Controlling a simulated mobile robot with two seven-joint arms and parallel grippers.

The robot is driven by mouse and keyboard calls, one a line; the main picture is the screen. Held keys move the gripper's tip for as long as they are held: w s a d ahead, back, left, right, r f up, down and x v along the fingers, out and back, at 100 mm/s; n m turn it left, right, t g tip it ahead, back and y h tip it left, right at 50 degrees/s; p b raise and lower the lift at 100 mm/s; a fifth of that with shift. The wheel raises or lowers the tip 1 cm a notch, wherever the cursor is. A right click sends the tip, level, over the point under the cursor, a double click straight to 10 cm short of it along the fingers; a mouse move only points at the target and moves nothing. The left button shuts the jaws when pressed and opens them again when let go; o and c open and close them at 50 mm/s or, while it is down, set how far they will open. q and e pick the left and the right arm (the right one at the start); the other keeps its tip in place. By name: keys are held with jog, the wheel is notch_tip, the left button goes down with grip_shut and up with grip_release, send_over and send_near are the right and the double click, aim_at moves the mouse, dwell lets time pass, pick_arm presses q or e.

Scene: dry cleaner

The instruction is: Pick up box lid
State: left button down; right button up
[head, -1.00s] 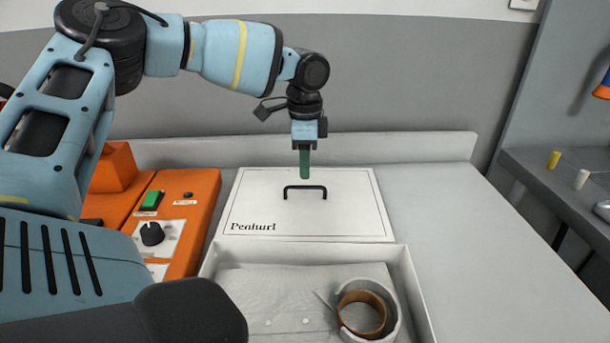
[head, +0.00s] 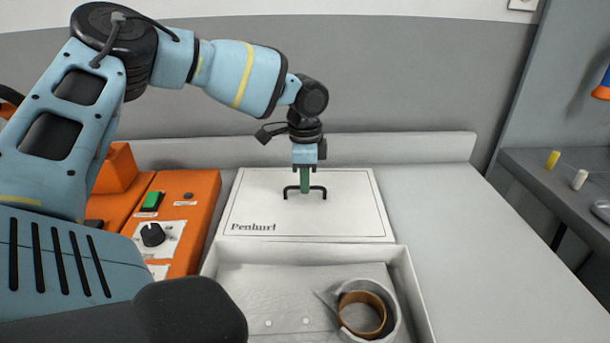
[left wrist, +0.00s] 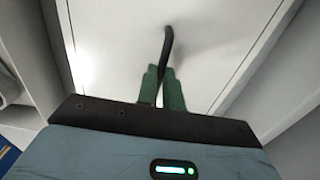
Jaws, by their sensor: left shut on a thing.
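The box lid (head: 345,212) is a flat white panel with a thin dark border line and dark lettering at its front left. It lies flat behind the open box (head: 412,298). A black bar handle (head: 318,188) stands at its middle. My left gripper (head: 305,188) points straight down, with its green fingers shut on the handle. In the left wrist view the green fingers (left wrist: 163,88) are on either side of the black handle (left wrist: 167,45), above the white lid (left wrist: 215,50). My right gripper is not in view.
The white box holds crumpled paper and a brown ring-shaped roll (head: 362,313). An orange control unit (head: 190,205) with a green switch and black knob stands left of the lid. The counter (head: 480,250) at right is clear. A grey shelf (head: 560,195) holds spools.

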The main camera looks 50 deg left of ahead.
pick_arm(q)
notch_tip(320, 180, up, 10)
dwell(0.7)
jog(key=shift+w+d, duration=0.1)
jog(key=shift+d, duration=0.05)
